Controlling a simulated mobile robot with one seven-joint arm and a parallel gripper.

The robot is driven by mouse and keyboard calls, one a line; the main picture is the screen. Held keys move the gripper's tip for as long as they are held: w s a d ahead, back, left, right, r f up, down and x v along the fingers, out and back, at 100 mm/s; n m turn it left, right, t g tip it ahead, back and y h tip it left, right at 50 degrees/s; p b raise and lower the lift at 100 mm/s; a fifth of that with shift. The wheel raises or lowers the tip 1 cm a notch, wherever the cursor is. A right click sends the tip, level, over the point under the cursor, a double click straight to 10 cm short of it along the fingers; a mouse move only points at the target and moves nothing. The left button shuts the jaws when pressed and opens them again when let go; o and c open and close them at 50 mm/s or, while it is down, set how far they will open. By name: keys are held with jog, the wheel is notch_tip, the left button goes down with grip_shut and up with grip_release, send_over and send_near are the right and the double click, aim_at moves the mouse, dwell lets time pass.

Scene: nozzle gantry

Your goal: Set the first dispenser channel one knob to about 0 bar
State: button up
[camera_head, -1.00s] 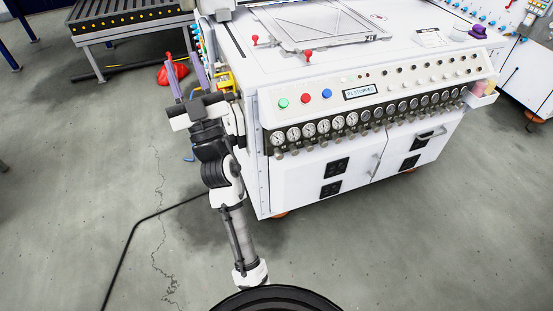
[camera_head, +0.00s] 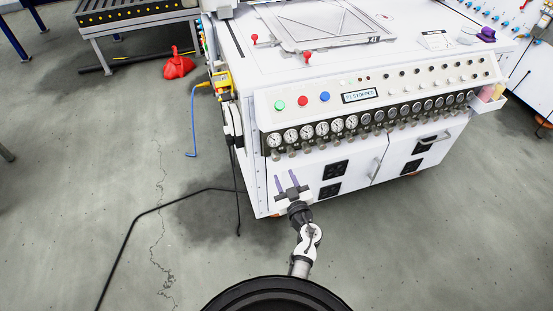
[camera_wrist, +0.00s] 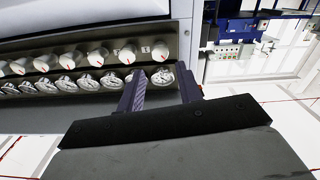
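The dispenser panel has a row of round gauges with small knobs below them. The leftmost knob (camera_head: 275,156) sits under the leftmost gauge (camera_head: 274,140); I take it as channel one. The wrist view appears inverted, with white, red-marked knobs above the gauges; its rightmost knob (camera_wrist: 160,51) and rightmost gauge (camera_wrist: 162,77) are at the row's end. My gripper (camera_head: 286,181) is open and empty, below the left end of the row. In the wrist view its purple fingers (camera_wrist: 160,82) stand apart, with the end gauge seen between them. The gauge readings are too small to tell.
Green (camera_head: 280,105), red (camera_head: 303,101) and blue (camera_head: 325,96) buttons sit above the gauges. A cabinet door handle (camera_head: 376,168) sticks out to the right of my gripper.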

aim_at(277, 159)
jog(key=b+x, duration=0.1)
jog(key=x, duration=0.8)
jog(key=shift+w, duration=0.1)
jog(key=shift+c, duration=0.3)
jog(key=c, duration=0.6)
